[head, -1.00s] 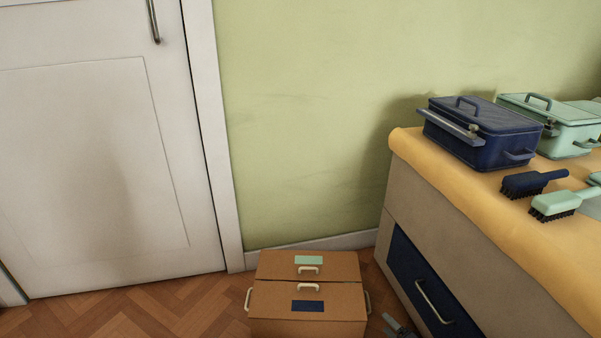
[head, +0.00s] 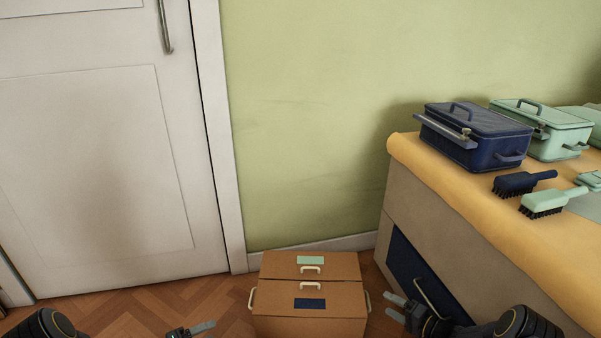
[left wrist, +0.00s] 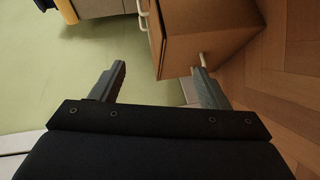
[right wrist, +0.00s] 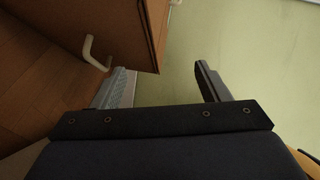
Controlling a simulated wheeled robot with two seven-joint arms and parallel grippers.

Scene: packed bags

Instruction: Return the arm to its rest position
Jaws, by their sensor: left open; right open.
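My right gripper (head: 394,308) is at the lower right of the head view, in the space between the cardboard box and the dresser. It is open and empty, and its two fingers stand apart in the right wrist view (right wrist: 165,85). My left gripper (head: 212,328) shows only in part at the bottom edge of the head view, left of the box. The left wrist view shows its fingers (left wrist: 160,85) apart with nothing between them. The brown box (head: 338,326) is closed, with cream handles and a green and a blue label on top. Neither gripper is seen holding it.
A dresser with a yellow top (head: 450,190) stands at the right, with a blue drawer (head: 405,265). On it are a blue case (head: 470,150), a green case (head: 555,140), a blue brush (head: 515,184) and a green brush (head: 545,205). A white door (head: 100,170) is at the left.

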